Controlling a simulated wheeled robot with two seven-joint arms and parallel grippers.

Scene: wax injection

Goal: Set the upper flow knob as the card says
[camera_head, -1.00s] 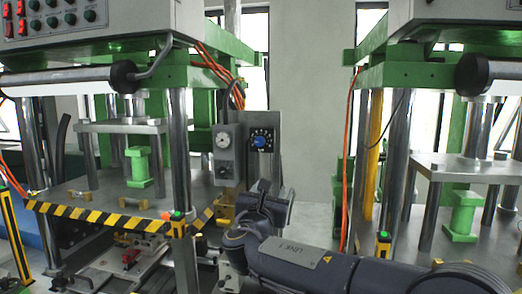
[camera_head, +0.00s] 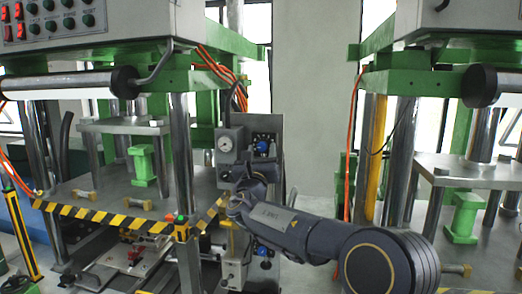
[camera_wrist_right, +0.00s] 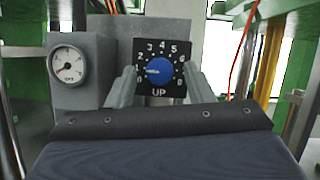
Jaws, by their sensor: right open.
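The upper flow knob (camera_head: 262,146) is a blue knob on a black dial plate. In the right wrist view the knob (camera_wrist_right: 160,70) sits mid-dial, above the letters "UP", with white numbers around it. Its pale pointer mark faces left, toward the low numbers; the exact reading is too small to tell. My right gripper (camera_wrist_right: 159,78) is open, its two fingers left and right of the knob in the picture; I cannot tell any contact. In the head view this gripper (camera_head: 250,178) is just below the upper dial. My left gripper is not in view. I cannot make out a card.
A round gauge (camera_wrist_right: 68,65) on a grey box stands left of the dial. A lower blue knob (camera_head: 265,252) shows beneath my right arm. A press with a yellow-black striped bar (camera_head: 110,217) stands left, and another green press frame (camera_head: 400,65) stands right.

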